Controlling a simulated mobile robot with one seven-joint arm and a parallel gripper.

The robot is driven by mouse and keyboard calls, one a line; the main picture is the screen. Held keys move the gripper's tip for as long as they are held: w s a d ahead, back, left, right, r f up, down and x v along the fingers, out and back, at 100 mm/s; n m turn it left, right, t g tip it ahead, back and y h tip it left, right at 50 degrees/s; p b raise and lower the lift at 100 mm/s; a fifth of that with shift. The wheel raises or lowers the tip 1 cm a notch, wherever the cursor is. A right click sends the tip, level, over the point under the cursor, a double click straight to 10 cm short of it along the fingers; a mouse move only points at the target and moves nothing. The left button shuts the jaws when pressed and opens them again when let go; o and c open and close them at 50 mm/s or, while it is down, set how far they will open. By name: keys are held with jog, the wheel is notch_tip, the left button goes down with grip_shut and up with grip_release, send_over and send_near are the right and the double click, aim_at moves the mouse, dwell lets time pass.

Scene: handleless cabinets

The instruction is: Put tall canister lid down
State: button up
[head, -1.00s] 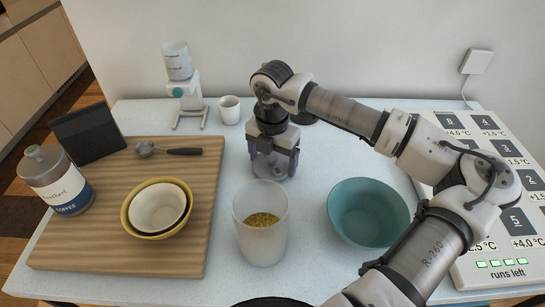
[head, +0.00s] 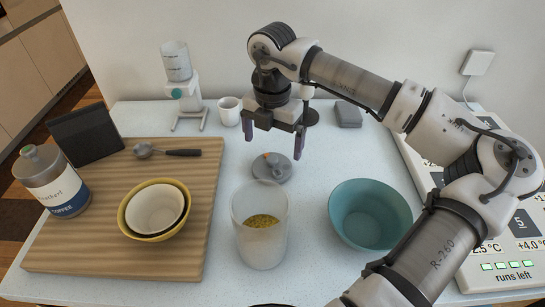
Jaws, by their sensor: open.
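A round grey lid (head: 272,168) with a small knob, orange on top, lies on the pale tabletop just behind the tall canister. The tall canister (head: 260,232) is frosted and see-through, stands upright with its top open, and has yellow-brown grains in it. My gripper (head: 274,147) is open and empty, above the lid and apart from it, with its dark purple fingers spread to either side. The lid lies flat and is in full view.
A teal bowl (head: 370,214) stands right of the canister. A wooden board (head: 90,232) at left holds nested bowls (head: 155,210), a coffee tin (head: 54,182), a scoop (head: 165,152) and a dark tablet (head: 86,134). A white mug (head: 230,110), a grinder (head: 184,90) and a grey block (head: 348,114) stand behind.

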aim_at(272, 157)
jog(key=shift+r+b, duration=0.3)
jog(key=shift+r, duration=2.45)
